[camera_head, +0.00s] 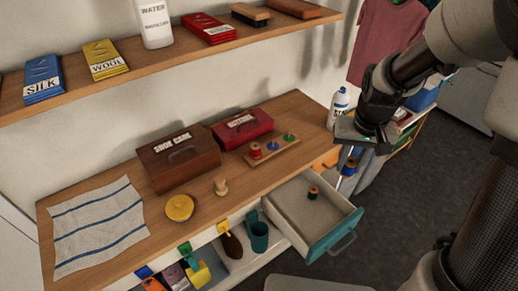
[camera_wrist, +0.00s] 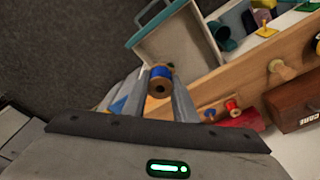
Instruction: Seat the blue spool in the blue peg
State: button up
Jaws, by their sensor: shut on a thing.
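My gripper (camera_head: 347,161) is shut on the blue spool (camera_head: 348,169) and holds it in the air to the right of the counter, near the open drawer. In the wrist view the blue spool (camera_wrist: 161,74) sits between the two fingertips, its wooden end with a dark hole facing the camera. The wooden peg board (camera_head: 283,151) lies on the counter in front of the red box. It has a red spool (camera_head: 256,150) at its left, the blue peg (camera_head: 272,146) in the middle and a green peg (camera_head: 289,137) at the right. The blue peg looks empty.
An open teal-fronted drawer (camera_head: 327,244) holds a green spool (camera_head: 313,193). A brown shoe care box (camera_head: 178,158) and red box (camera_head: 243,128) stand behind the board. A white bottle (camera_head: 338,104) stands at the counter's right end. A shelf (camera_head: 190,50) hangs above.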

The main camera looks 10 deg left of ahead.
aim_at(273, 147)
jog(key=l+u, duration=0.1)
jog(key=u, duration=0.35)
jog(key=i+l+u, duration=0.1)
jog(key=u, duration=0.3)
jog(key=l+u, duration=0.15)
jog(key=u, duration=0.3)
jog(key=l+u, duration=0.65)
jog(key=l, duration=0.25)
jog(key=k+l+u, duration=0.1)
jog(key=l+u, duration=0.2)
jog(key=l, duration=1.05)
jog(key=k+l, duration=0.15)
jog(key=l, duration=0.65)
jog(key=k, duration=0.05)
